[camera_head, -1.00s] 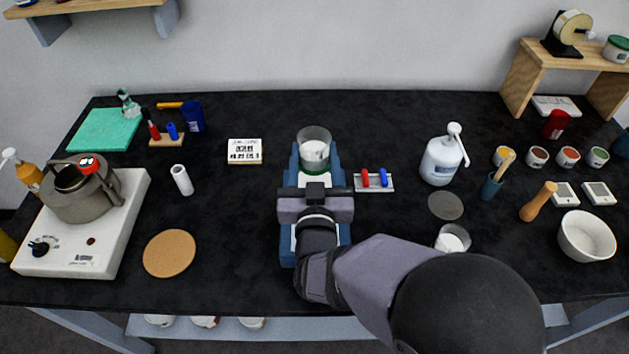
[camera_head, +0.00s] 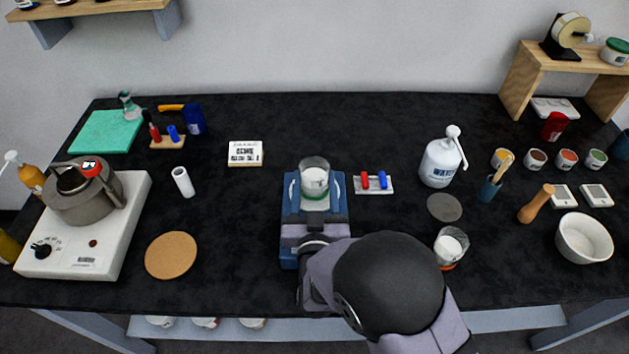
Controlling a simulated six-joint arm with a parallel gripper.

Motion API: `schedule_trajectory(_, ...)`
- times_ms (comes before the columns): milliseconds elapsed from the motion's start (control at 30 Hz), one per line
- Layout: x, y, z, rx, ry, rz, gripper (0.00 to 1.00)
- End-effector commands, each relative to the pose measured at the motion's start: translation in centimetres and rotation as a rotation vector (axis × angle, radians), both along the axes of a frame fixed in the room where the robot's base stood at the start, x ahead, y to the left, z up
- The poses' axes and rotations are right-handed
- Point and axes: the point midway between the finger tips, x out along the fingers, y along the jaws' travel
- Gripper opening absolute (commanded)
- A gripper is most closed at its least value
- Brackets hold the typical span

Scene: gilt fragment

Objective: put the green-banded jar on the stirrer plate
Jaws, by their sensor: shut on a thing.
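The green-banded jar (camera_head: 314,180) is clear glass with white contents and stands upright. My gripper (camera_head: 315,214) is shut on it from the near side and hides its lower part. The jar is over the back part of the blue device (camera_head: 288,192) with a pale top, which looks like the stirrer plate. I cannot tell whether the jar's base touches it. My gripper and wrist cover the front of this device. A similar jar with an orange band (camera_head: 451,247) stands to the right on the worktop.
A rack with red and blue pieces (camera_head: 374,184) sits just right of the blue device. A white wash bottle (camera_head: 441,160) and a grey disc (camera_head: 445,207) are further right. A cork mat (camera_head: 171,255) and a hotplate with a kettle (camera_head: 75,250) are left. Black worktop (camera_head: 235,215) is clear left of the device.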

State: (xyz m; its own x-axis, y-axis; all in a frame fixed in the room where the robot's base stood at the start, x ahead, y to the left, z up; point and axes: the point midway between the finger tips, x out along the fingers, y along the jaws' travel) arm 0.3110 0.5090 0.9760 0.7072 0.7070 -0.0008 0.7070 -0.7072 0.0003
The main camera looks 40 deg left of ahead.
Motion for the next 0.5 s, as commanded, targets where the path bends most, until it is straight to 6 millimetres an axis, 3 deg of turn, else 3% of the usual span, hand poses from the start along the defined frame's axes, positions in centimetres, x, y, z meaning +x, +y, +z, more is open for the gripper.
schedule_trajectory(400,0.01,0.04,-0.4,0.003,-0.001,0.0,0.21)
schedule_trajectory(433,0.0,0.01,-0.33,0.001,-0.001,0.0,0.56)
schedule_trajectory(500,0.0,0.01,-0.3,0.001,-0.001,0.0,0.68)
